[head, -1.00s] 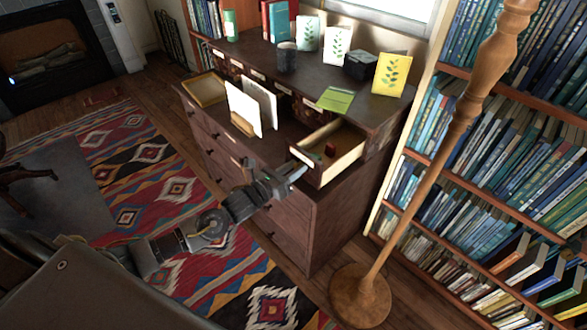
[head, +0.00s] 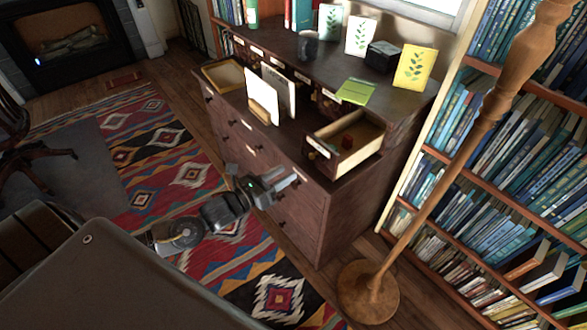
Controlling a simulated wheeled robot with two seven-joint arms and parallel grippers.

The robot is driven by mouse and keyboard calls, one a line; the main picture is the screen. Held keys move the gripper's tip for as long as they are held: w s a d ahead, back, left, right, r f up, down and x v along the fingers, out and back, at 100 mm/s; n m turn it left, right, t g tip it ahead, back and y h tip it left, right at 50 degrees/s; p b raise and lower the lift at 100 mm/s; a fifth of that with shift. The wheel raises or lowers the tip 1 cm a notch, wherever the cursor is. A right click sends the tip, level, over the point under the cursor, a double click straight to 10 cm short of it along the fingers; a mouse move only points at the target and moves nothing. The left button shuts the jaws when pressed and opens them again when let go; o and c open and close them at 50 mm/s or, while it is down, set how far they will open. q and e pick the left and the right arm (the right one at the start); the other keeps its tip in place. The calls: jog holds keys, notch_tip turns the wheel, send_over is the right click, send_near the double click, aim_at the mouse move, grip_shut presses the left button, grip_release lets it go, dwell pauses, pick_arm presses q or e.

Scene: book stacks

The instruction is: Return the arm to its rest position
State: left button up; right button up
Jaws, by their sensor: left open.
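My left arm reaches in from the lower left. Its gripper (head: 284,181) is open, with nothing seen between its fingers. It hangs in front of the dark wooden cabinet (head: 352,208), below and left of the pulled-out small drawer (head: 366,157), and appears apart from it. My right gripper is not in view.
Cards in a wooden holder (head: 263,112), a green card (head: 355,91) and a yellow card (head: 415,66) stand or lie on the cabinet. A wooden lamp pole (head: 430,200) and a bookshelf (head: 435,154) are at the right. A patterned rug (head: 190,172) covers open floor.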

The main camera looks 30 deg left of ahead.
pick_arm(q)
jog(key=shift+s+a, duration=0.15)
jog(key=shift+s, duration=0.3)
jog(key=shift+r, duration=0.1)
